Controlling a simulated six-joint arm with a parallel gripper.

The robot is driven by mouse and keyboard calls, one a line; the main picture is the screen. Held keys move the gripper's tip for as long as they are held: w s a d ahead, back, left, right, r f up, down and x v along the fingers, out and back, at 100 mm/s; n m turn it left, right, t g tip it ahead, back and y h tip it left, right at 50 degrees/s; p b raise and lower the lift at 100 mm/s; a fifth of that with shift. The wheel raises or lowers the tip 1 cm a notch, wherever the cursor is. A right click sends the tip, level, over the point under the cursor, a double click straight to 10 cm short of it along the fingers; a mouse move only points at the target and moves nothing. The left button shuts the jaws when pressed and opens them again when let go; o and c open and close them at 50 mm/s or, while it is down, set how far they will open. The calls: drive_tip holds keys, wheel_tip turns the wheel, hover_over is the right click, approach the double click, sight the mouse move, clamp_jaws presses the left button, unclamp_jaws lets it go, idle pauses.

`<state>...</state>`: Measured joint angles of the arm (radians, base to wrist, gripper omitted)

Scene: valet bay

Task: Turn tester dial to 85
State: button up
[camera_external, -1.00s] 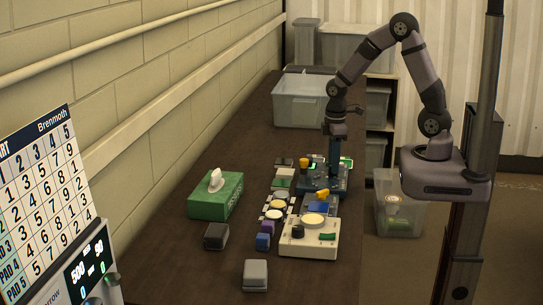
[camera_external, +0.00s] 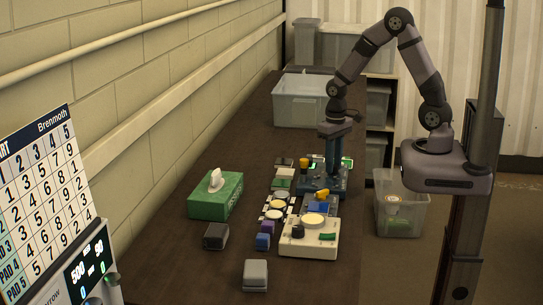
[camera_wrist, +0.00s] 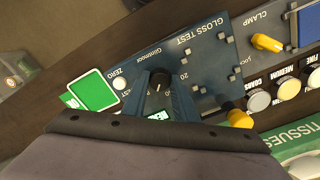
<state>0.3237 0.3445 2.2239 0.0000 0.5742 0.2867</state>
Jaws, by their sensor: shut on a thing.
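The gloss tester (camera_wrist: 213,65) is a dark blue box marked "GLOSS TEST"; it stands on the bench in the external view (camera_external: 341,184). Its black dial (camera_wrist: 160,80) has a pale mark and lies between my blue fingertips. My gripper (camera_wrist: 162,93) points down and is shut on the dial; it also shows over the tester in the external view (camera_external: 333,168). A small lit green display (camera_wrist: 159,115) is partly hidden by my fingers, and its reading is not legible. A "20" is printed beside the dial.
A cream box (camera_external: 309,243), green tissue box (camera_external: 216,197) and clear bin (camera_external: 300,100) stand on the bench.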

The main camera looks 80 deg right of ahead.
drive_tip(key=shift+w+m, duration=0.1)
drive_tip(key=shift+m, duration=1)
drive_tip(key=o, duration=1)
drive_tip(key=shift+o, duration=0.2)
drive_tip(key=shift+r, duration=0.15)
drive_tip(key=shift+r+b, duration=0.65)
drive_tip(key=shift+r, duration=2.9)
